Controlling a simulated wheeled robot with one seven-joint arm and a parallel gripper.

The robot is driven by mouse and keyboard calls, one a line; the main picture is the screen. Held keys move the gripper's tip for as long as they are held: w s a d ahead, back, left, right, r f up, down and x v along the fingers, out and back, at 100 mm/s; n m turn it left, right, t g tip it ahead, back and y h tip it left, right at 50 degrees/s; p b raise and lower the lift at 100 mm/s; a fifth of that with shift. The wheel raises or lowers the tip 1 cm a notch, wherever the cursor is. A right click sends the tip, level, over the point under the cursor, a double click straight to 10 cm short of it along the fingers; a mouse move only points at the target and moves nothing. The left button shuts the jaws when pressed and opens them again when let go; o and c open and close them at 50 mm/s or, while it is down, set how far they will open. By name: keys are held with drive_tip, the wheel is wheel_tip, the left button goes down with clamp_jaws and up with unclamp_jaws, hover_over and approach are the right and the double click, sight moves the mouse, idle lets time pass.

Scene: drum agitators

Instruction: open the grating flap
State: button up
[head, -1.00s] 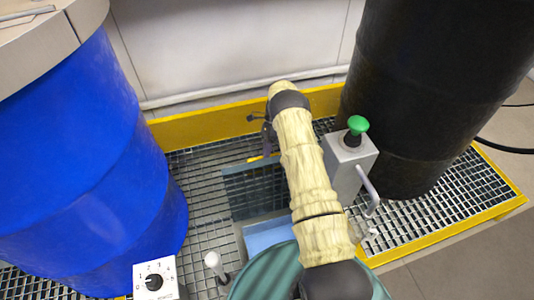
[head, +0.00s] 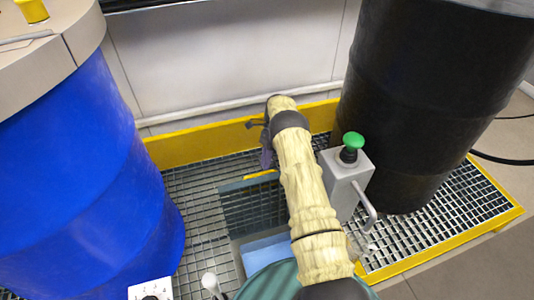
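The floor grating (head: 195,195) lies between two drums, with a rectangular opening in it. Inside the opening, a dark bluish wall (head: 240,205) and a light blue surface (head: 268,245) show. A short yellow strip (head: 262,176) lies at the opening's far edge; I cannot tell whether it belongs to the flap. The flap itself is not clearly made out, partly because my arm crosses the right side of the opening. My gripper (head: 264,150) is beyond the opening, near the yellow kerb. It is small, dark and partly hidden by my wrist, so its fingers cannot be read.
A blue drum (head: 85,185) stands at left and a black drum (head: 415,110) at right. A grey box (head: 346,180) with a green button (head: 352,141) and a bent handle stands right of my arm. A yellow kerb (head: 195,145) and wall close off the back. A dial box (head: 150,291) is at front.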

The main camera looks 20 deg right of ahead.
drive_tip(key=v, duration=0.3)
drive_tip(key=shift+d, duration=0.15)
idle(0.5)
